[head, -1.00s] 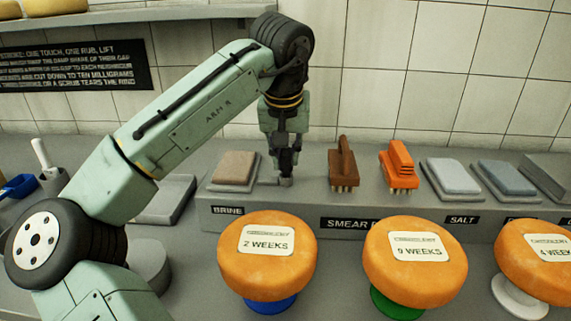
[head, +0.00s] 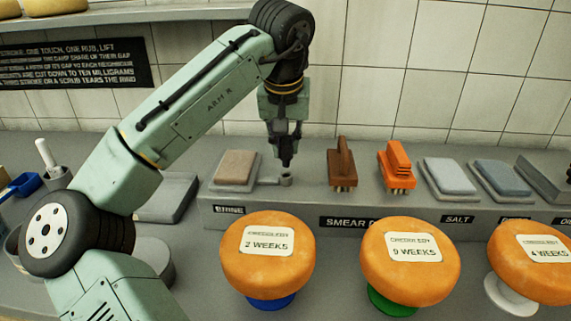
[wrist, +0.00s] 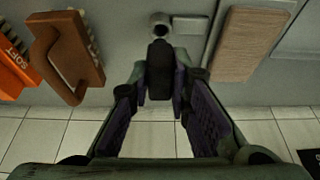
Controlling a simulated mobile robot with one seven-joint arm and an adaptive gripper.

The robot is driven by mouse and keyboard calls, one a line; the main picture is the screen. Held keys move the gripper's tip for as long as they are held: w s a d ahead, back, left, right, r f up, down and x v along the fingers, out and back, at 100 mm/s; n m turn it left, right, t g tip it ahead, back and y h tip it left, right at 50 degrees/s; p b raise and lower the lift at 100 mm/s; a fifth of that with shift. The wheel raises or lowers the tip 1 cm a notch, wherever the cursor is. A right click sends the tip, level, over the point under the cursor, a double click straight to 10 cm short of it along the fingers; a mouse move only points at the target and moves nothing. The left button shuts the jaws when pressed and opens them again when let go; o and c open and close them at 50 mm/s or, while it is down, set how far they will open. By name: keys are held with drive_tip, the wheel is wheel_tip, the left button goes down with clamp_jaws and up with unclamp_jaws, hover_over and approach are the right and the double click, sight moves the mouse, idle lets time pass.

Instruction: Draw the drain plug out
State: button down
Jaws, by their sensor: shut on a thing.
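My gripper (head: 284,143) is shut on a dark drain plug (wrist: 160,68), which shows between the fingertips in the wrist view. In the head view the plug is a small dark tip (head: 286,159) under the fingers. The drain (head: 287,180), a small grey round fitting with a flat plate beside it, lies below on the raised shelf. It also shows in the wrist view (wrist: 160,19), beyond the plug.
A tan block (head: 236,167) lies left of the drain. A brown brush (head: 342,162) and an orange brush (head: 397,163) stand to the right. Grey-blue pads (head: 449,176) follow further right. Several orange cheese wheels (head: 268,263) stand on coloured pedestals in front. A tiled wall (head: 430,90) is behind.

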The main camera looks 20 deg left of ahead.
drive_tip(key=shift+r, duration=0.3)
drive_tip(key=shift+r+p, duration=0.45)
drive_tip(key=shift+r, duration=1)
